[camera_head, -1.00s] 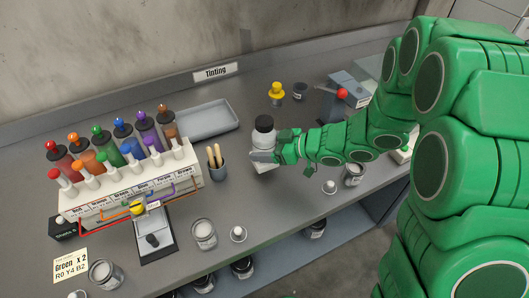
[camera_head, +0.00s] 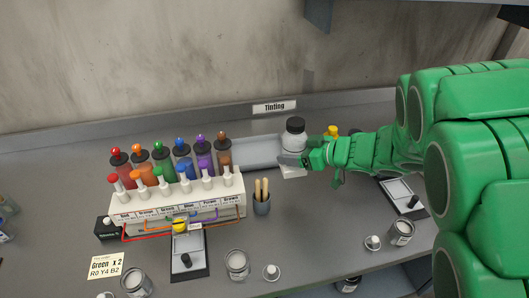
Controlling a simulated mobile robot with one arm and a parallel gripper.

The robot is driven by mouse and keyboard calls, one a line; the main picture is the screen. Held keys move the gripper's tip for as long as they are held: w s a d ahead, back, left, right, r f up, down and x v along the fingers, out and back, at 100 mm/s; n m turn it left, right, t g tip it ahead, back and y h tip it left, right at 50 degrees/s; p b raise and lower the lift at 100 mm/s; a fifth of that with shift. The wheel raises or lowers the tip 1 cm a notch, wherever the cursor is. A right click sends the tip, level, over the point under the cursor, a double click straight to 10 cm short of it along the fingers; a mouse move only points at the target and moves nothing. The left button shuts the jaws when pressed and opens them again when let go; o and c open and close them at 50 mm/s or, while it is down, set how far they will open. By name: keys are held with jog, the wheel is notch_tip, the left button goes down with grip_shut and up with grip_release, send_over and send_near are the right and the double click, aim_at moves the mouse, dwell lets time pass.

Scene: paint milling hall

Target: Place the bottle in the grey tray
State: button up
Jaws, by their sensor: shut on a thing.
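The bottle (camera_head: 293,142) is white with a black cap and a white base. It is upright in my gripper (camera_head: 296,159), which is shut on it from the right side. The grey tray (camera_head: 252,149) lies flat at the back of the counter, left of the bottle, and looks empty. The bottle overlaps the tray's right end in the picture. I cannot tell whether it is over the tray or in front of it, nor its height above the counter.
A rack (camera_head: 180,205) of coloured tint bottles stands left of the tray. A yellow-topped item (camera_head: 332,131) is partly hidden behind my gripper. Jars and a scale (camera_head: 190,256) stand along the front.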

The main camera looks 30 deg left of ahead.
jog(key=a+r, duration=0.2)
jog(key=a, duration=0.6)
send_over(258, 155)
jog(key=shift+f, duration=4.8)
jog(key=shift+a+f, duration=0.1)
jog(key=shift+f, duration=1.5)
jog(key=shift+f, duration=0.1)
jog(key=o, duration=1.1)
jog(key=shift+c, duration=0.2)
jog(key=v, duration=1.2)
